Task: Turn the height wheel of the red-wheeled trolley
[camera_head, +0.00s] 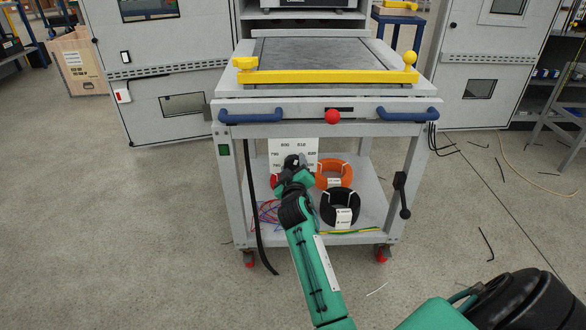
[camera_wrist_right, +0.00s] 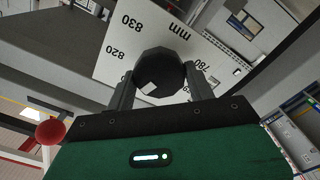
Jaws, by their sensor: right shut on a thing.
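The grey trolley (camera_head: 320,89) with red wheels (camera_head: 382,254) stands straight ahead. A white dial plate with mm numbers (camera_head: 308,150) is on its front, below the blue handles. My right gripper (camera_head: 294,163) is in front of this plate and partly covers it. In the right wrist view, my right gripper (camera_wrist_right: 161,88) is shut on a round black knob (camera_wrist_right: 158,68), with one finger on each side. The plate (camera_wrist_right: 118,48) behind it shows 820 and 830. The rest of the height wheel is hidden. My left gripper is not in view.
A red ball knob (camera_head: 332,117) sits between two blue handles (camera_head: 250,117). A black crank (camera_head: 402,195) hangs on the right leg. Orange (camera_head: 334,166) and black (camera_head: 326,208) cable coils lie on the lower shelf. Cabinets stand behind; the floor on both sides is mostly free.

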